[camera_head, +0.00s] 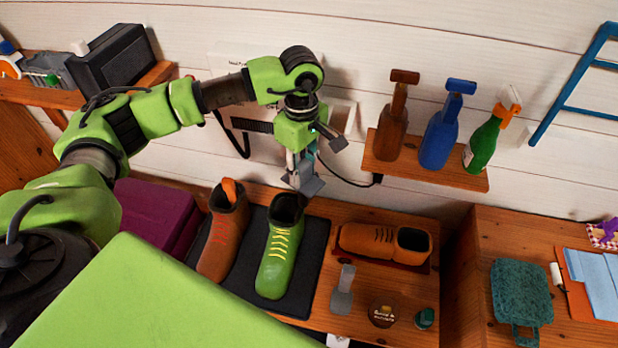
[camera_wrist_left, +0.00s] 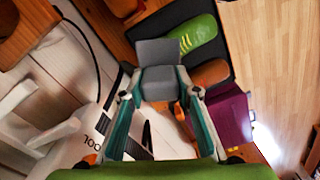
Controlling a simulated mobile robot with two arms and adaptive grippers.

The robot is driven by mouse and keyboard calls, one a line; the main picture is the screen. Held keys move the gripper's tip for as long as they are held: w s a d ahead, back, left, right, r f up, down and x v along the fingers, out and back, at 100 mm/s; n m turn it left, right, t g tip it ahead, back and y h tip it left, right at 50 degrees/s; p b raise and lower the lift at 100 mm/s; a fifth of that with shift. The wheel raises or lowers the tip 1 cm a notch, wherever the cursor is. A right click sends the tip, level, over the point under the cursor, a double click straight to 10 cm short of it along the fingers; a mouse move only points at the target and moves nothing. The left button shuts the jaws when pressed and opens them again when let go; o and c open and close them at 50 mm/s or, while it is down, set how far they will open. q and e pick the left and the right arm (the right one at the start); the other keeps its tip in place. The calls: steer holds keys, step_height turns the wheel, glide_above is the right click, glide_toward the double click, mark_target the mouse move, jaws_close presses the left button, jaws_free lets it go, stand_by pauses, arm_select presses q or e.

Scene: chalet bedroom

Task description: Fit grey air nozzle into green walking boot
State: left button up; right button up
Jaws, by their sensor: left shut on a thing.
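My left gripper (camera_head: 301,160) is shut on the grey air nozzle (camera_head: 304,185) and holds it just above and slightly right of the green walking boot (camera_head: 279,262). The boot stands upright on a dark mat (camera_head: 315,275), with its dark opening toward the wall. In the left wrist view the nozzle (camera_wrist_left: 158,66) sits between the fingertips of the gripper (camera_wrist_left: 160,92), with its wide end outward. The green boot (camera_wrist_left: 196,38) shows beyond it, partly hidden. I cannot tell whether the nozzle touches the boot. My right gripper is not in view.
An orange-brown boot (camera_head: 224,240) with an orange piece in its opening stands left of the green boot. Another brown boot (camera_head: 372,240) lies right. A grey tool (camera_head: 343,290) and a round tin (camera_head: 382,314) are on the wooden bench. A bottle shelf (camera_head: 420,168) hangs above.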

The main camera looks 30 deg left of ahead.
arm_select(q)
steer(key=w+a+f+n+p, duration=0.2)
steer(key=a+n, duration=0.5)
step_height(320, 180, down, 14)
steer(key=b, duration=1)
steer(key=shift+s+f, duration=0.15)
steer(key=shift+f, duration=0.05)
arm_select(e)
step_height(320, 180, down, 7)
arm_select(q)
steer(key=shift+f, duration=0.15)
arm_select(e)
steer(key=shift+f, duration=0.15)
arm_select(q)
steer(key=shift+f+b, duration=0.9)
steer(key=shift+b, duration=0.15)
steer(key=o, duration=1.3)
steer(key=shift+r, duration=0.1)
steer(key=shift+c, duration=0.2)
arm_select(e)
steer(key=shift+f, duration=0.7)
arm_select(q)
step_height(320, 180, up, 12)
